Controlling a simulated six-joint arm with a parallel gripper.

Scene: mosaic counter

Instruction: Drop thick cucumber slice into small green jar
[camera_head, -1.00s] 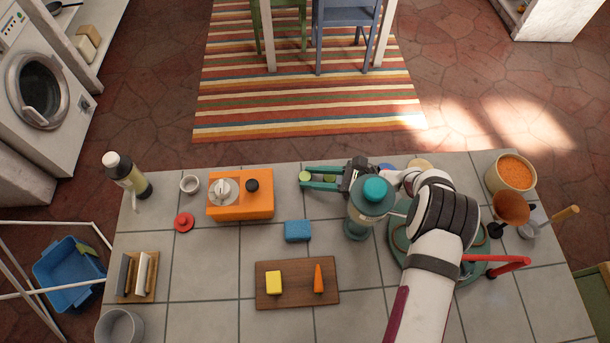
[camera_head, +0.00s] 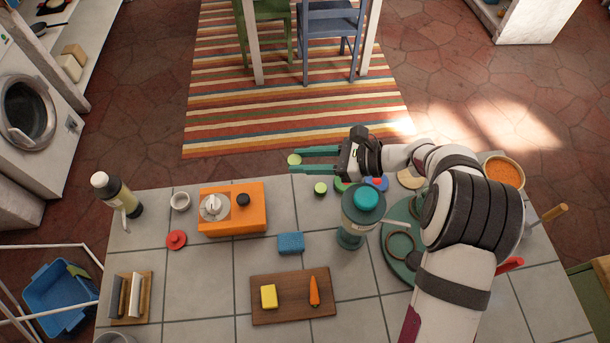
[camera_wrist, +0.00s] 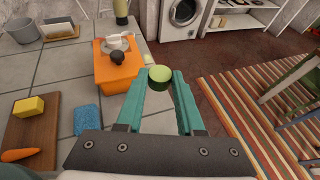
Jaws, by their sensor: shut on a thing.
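The thick cucumber slice (camera_head: 294,159), with a pale green top and dark green side, is between the fingertips of my gripper (camera_head: 293,164). In the wrist view the slice (camera_wrist: 160,73) is pinched at the tips of the teal fingers (camera_wrist: 160,82), held above the far edge of the counter. Below it stands a similar small green round piece (camera_head: 320,188). A darker green round thing (camera_head: 341,185) is partly hidden behind a teal-lidded canister (camera_head: 362,200). I cannot tell for sure which thing is the small green jar.
A blue sponge (camera_head: 291,243) lies in front, by a cutting board (camera_head: 280,312) with a yellow block and carrot. A green tray (camera_head: 392,262) lies right of the canister.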

